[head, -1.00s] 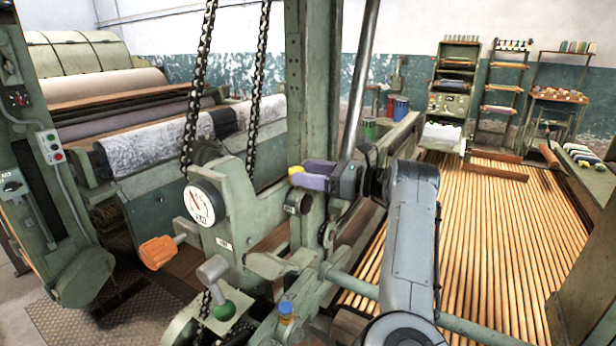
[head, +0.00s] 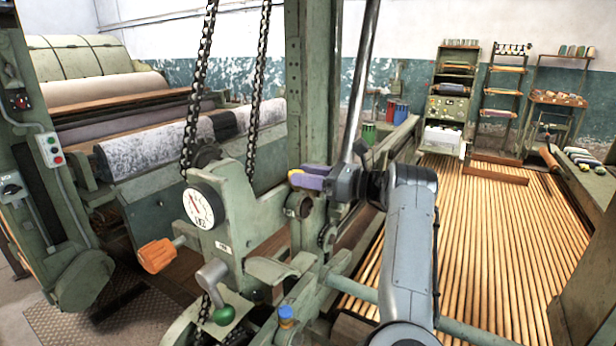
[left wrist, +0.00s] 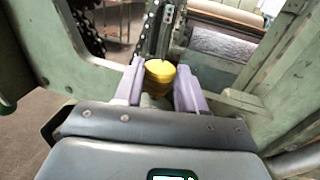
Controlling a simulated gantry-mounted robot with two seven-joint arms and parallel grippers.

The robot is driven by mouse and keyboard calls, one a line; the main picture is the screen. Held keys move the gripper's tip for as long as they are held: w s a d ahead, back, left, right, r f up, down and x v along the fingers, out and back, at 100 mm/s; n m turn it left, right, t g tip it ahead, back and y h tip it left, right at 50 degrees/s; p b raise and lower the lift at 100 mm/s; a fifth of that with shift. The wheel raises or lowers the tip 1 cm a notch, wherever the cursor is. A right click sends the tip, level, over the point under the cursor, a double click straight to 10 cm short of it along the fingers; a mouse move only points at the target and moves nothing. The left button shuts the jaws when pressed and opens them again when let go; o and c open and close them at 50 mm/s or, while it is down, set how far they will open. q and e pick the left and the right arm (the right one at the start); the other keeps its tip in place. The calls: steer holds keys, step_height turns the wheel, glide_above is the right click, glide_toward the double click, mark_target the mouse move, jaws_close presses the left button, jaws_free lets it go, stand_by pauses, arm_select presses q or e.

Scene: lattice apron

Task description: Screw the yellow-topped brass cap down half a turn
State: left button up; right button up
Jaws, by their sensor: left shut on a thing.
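The yellow-topped cap (left wrist: 160,70) shows in the left wrist view between the two purple fingers of my left gripper (left wrist: 160,80). The fingers stand on either side of its round yellow top, shut on it. The cap's lower part is mostly hidden. In the head view my left gripper (head: 306,181) is beside the green upright post, its purple fingers pointing left. A small patch of the yellow cap (head: 295,172) shows at the fingertips there. My right gripper is in no view.
A green frame with a dial gauge (head: 199,206) and an orange knob (head: 157,255) stands left of the gripper. A blue-topped fitting (head: 286,313) and a green-knobbed lever (head: 224,315) are below. Chains (head: 198,110) hang nearby; a green post (head: 307,90) rises close behind.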

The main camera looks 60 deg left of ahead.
arm_select(q)
steer(key=shift+s+d+m+t+y+b, duration=0.1)
steer(key=shift+s+m+t+y+b, duration=0.15)
steer(key=shift+m+t+y+b, duration=0.75)
steer(key=shift+s+d+m+t+y+b, duration=0.1)
steer(key=shift+s+m+t+y+b, duration=0.15)
steer(key=shift+m+t+b, duration=1.4)
steer(key=shift+s+d+m+t+y+b, duration=0.15)
steer(key=shift+m+t+y+b, duration=0.4)
steer(key=shift+t+b, duration=1.55)
steer(key=shift+g+b, duration=0.35)
steer(key=o, duration=1.1)
steer(key=shift+c, duration=0.2)
